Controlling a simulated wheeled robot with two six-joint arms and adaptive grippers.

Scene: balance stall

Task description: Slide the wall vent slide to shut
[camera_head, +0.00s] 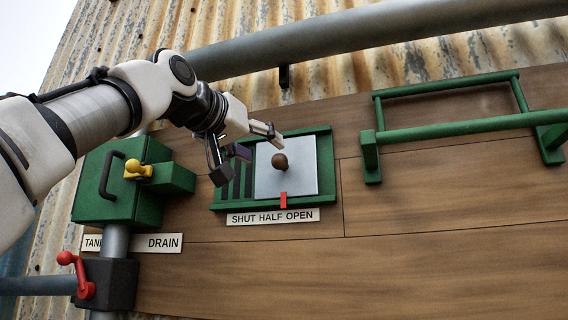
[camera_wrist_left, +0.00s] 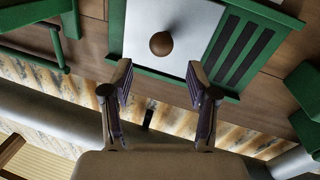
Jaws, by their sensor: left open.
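The wall vent has a green frame (camera_head: 326,165) and a pale grey slide plate (camera_head: 300,165) with a round brown knob (camera_head: 279,161). The plate covers the right part of the vent, and dark slots show at its left. A red pointer (camera_head: 283,200) under the plate stands between HALF and OPEN on the label (camera_head: 272,217). My left gripper (camera_head: 243,151) is open and empty, in front of the vent. In the left wrist view its fingertips (camera_wrist_left: 158,80) are apart, and the knob (camera_wrist_left: 161,44) shows beyond them, not between them. My right gripper is out of view.
A green box with a yellow knob (camera_head: 136,169) is left of the vent. A red lever (camera_head: 76,270) is below it. A green rail rack (camera_head: 460,129) stands out at the right. A thick grey pipe (camera_head: 340,40) crosses above. The wooden wall below the vent is clear.

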